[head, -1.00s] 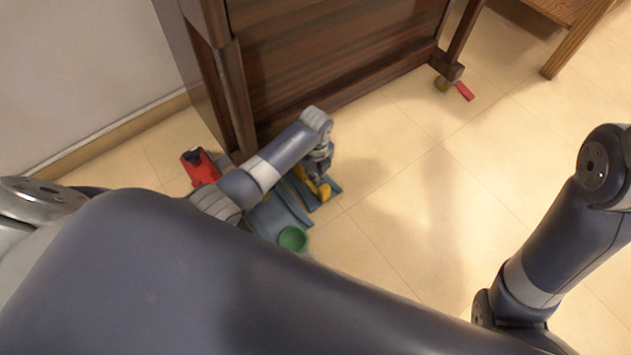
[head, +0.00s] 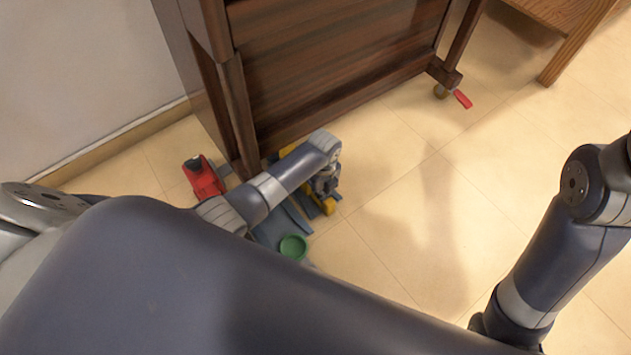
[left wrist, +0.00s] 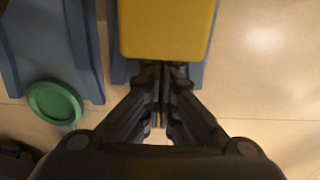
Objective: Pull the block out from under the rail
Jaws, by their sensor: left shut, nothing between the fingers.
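A yellow block (left wrist: 167,28) lies on a blue-grey piece (left wrist: 196,73) at the top of the left wrist view. In the head view a small part of the yellow (head: 328,206) shows beside the end of my left arm. My left gripper (left wrist: 161,72) is shut and empty, its fingertips at the block's near edge; I cannot tell whether they touch it. In the head view my left gripper (head: 325,192) is small and partly hidden by its arm. No rail shows clearly above the block. My right gripper is out of view.
A dark wooden piano (head: 330,70) stands behind the arm. A red object (head: 203,178) is by its left leg, and a red tab (head: 463,98) by its right caster. A green round dish (head: 292,247) sits near blue-grey ramps. Floor to the right is open.

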